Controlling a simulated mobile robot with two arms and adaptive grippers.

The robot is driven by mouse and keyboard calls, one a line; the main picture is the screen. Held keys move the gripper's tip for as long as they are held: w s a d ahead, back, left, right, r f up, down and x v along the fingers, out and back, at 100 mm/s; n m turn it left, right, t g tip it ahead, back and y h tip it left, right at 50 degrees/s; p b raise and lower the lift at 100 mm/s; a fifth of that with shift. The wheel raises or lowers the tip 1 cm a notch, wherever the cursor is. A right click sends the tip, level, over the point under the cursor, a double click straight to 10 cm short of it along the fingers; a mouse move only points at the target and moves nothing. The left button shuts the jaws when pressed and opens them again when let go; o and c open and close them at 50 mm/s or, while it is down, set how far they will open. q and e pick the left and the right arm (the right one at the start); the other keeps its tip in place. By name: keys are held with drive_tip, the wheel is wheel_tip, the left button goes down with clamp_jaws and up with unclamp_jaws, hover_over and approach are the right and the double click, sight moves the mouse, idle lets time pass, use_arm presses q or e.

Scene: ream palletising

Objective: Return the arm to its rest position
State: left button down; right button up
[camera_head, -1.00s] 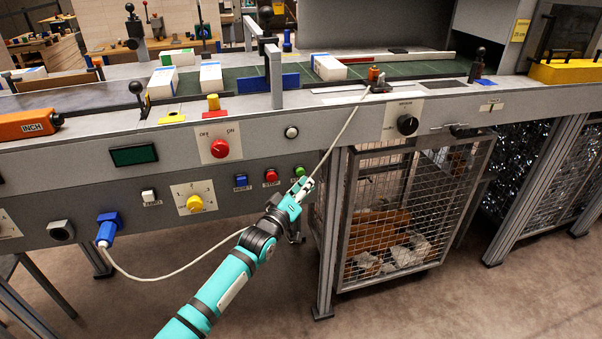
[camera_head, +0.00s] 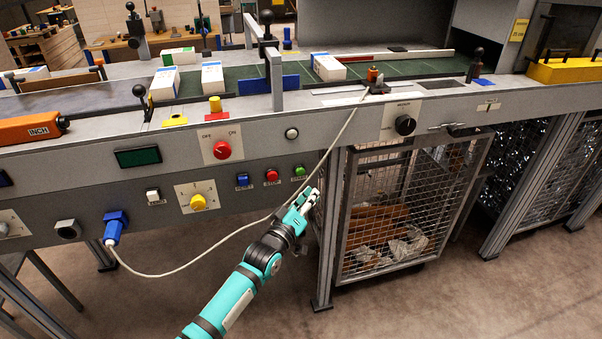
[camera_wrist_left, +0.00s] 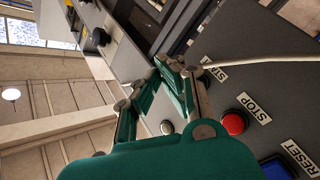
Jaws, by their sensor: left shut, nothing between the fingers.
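My left gripper (camera_head: 310,198) is shut and empty in the head view. It hangs in front of the machine's front panel, just below the green start button (camera_head: 299,171) and left of the wire cage. In the left wrist view the shut fingers (camera_wrist_left: 172,68) point at the panel, with the red stop button (camera_wrist_left: 234,122) to their right. A pale cable (camera_head: 195,262) runs behind the gripper and also crosses near the fingertips in the wrist view (camera_wrist_left: 255,59). My right gripper is not in view.
The grey machine carries white-wrapped reams (camera_head: 328,67) on its green bed (camera_head: 400,68). A wire-mesh cage (camera_head: 440,205) with paper scraps stands below. A blue plug (camera_head: 115,226) sits on the panel at left. A red knob (camera_head: 222,150) is above the buttons. Floor at the lower right is clear.

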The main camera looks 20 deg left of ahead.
use_arm(q)
drive_tip(key=s+a+f+m+g+y, duration=0.1)
drive_tip(key=s+f+g, duration=0.2)
drive_tip(key=s+f, duration=0.55)
drive_tip(key=s+a+f+m+g+y, duration=0.1)
drive_tip(key=s+f+m+g, duration=0.15)
drive_tip(key=f, duration=1.15)
drive_tip(key=s+a+f+m+g+y, duration=0.1)
drive_tip(key=s+f+g, duration=0.2)
drive_tip(key=s+f, duration=0.65)
drive_tip(key=s+f+m+g, duration=0.1)
drive_tip(key=s+f+g, duration=0.2)
drive_tip(key=s+f, duration=0.4)
drive_tip(key=s+a+f+m+g, duration=0.1)
drive_tip(key=s+f, duration=0.6)
drive_tip(key=s, duration=1.1)
drive_tip(key=s+f+m+g+y, duration=0.1)
drive_tip(key=s+f+m+g, duration=0.2)
drive_tip(key=s, duration=1)
wheel_tip(320, 180, down, 5)
drive_tip(key=shift+s+a+r+g, duration=0.2)
drive_tip(key=shift+a+g, duration=0.2)
drive_tip(key=shift+g, duration=0.55)
drive_tip(key=shift+w, duration=0.1)
